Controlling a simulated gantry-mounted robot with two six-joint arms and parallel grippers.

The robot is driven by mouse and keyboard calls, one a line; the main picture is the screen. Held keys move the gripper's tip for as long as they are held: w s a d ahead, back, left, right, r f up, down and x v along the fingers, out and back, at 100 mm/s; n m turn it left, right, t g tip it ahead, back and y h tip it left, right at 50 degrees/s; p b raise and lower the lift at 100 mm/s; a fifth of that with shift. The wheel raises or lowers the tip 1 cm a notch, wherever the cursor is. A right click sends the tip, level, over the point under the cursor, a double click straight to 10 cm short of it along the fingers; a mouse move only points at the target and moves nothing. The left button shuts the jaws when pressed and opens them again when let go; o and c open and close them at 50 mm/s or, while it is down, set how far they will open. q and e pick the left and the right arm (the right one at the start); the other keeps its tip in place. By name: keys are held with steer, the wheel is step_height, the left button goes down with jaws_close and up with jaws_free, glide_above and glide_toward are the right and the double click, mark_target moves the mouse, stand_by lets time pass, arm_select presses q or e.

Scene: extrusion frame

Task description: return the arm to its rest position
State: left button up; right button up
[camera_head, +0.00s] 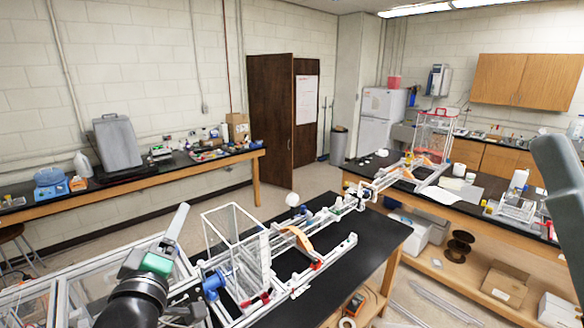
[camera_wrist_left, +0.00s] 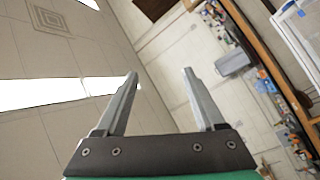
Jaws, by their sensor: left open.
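My left gripper (camera_head: 176,224) is at the lower left of the head view, raised with its fingers pointing up, above the white extrusion frame. In the left wrist view its two grey fingers (camera_wrist_left: 160,73) stand apart with nothing between them, so it is open and empty. Behind the fingers that view shows wall, ceiling and a tilted side bench. My right gripper cannot be made out; only a large grey part shows at the right edge of the head view.
A clear open box frame (camera_head: 232,245) and rails with orange arches stand on the black table (camera_head: 375,245), close to the right of my left gripper. A bench (camera_head: 130,175) runs along the left wall. Another bench (camera_head: 465,235) stands at the right.

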arm_select(q)
steer(key=s+d+r+m+t+h, duration=0.2)
steer(key=s+r+m+t, duration=0.2)
steer(key=s+r, duration=0.6)
steer(key=s+d+r+m+t+h, duration=0.2)
steer(key=s+r+m+t, duration=0.2)
steer(key=s+r+m, duration=0.5)
steer(key=s+r, duration=0.1)
steer(key=s, duration=0.3)
steer(key=shift+r+t, duration=0.4)
steer(key=shift+m, duration=0.3)
